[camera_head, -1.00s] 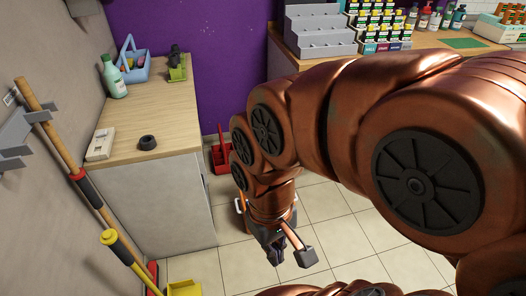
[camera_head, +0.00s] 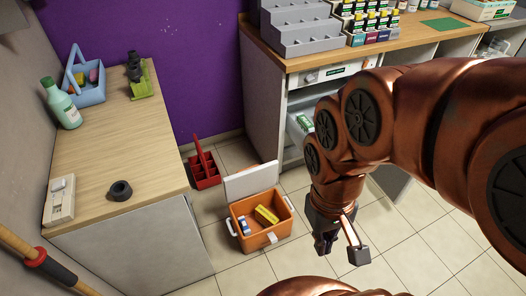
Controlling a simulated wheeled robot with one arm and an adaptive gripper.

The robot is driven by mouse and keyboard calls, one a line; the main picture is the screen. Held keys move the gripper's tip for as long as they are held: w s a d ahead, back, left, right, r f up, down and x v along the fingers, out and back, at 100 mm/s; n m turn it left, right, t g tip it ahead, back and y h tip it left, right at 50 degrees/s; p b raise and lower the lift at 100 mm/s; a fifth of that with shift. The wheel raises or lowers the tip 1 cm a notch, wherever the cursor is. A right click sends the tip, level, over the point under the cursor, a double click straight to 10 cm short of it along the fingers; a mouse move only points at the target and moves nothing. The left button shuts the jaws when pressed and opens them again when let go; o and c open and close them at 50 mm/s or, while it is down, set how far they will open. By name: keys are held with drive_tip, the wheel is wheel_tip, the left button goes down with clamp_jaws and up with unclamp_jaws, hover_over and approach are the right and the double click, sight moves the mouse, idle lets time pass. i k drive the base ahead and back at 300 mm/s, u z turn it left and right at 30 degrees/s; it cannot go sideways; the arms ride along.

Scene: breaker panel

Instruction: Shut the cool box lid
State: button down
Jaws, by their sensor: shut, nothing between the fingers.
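The cool box (camera_head: 236,231) is an orange box with white handles, standing on the tiled floor in the middle of the head view. Its pale lid (camera_head: 251,181) stands raised at the back edge, so the box is open. Inside lie a yellow item (camera_head: 266,215) and a small blue and white item (camera_head: 244,226). A white latch (camera_head: 271,238) shows on the front. My gripper (camera_head: 323,250) points down, to the right of the box and apart from it.
A red caddy (camera_head: 203,170) stands on the floor behind and left of the box. A wooden-topped counter (camera_head: 115,140) is at left, and a shelving counter (camera_head: 275,95) with an open compartment is behind. Floor tiles in front of the box are clear.

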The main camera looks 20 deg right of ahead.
sight(252, 179)
drive_tip(key=u, duration=0.2)
drive_tip(key=i, duration=0.85)
drive_tip(key=u, duration=0.6)
